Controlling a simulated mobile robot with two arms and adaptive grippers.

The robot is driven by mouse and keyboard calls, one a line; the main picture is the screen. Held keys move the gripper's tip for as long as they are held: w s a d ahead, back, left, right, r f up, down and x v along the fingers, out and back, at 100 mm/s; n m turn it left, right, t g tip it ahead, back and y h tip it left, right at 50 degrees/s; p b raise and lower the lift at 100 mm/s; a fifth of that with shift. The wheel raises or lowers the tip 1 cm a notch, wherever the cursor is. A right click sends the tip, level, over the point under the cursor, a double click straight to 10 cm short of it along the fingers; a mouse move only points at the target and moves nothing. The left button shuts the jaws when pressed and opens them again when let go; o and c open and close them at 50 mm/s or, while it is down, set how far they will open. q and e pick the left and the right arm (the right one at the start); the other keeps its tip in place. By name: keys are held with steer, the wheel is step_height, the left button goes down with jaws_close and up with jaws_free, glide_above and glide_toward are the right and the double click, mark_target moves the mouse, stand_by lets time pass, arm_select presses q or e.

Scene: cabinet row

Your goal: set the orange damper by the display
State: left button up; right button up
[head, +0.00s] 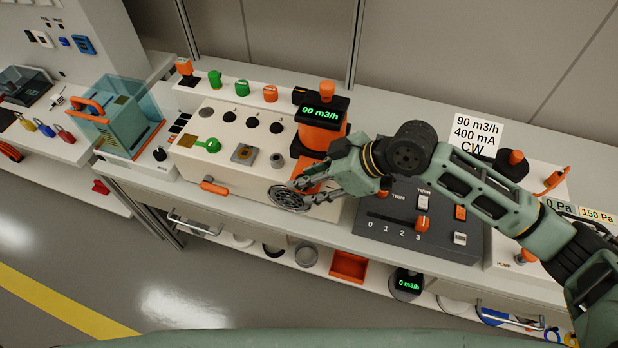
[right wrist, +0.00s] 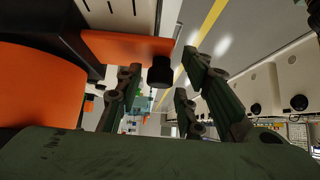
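The orange damper (head: 308,172) is a flat orange plate on the front of an orange and black unit. In the right wrist view the plate (right wrist: 125,47) has a black knob (right wrist: 160,70) hanging at its end. The display (head: 320,112) on top of the unit reads 90 m3/h in green. My right gripper (head: 300,190) is at the damper, partly covering it in the head view. In the wrist view its fingers (right wrist: 157,85) are spread, with the knob showing between them; contact cannot be told. My left gripper is out of view.
A white card (head: 477,131) reads 90 m3/h, 400 mA, CW. A dark switch panel (head: 400,228) lies under my right arm. The floor in front is clear.

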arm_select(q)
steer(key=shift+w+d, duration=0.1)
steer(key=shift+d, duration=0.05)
arm_select(e)
steer(key=v, duration=1.1)
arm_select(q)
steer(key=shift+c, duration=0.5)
arm_select(e)
steer(key=shift+d+r, duration=0.15)
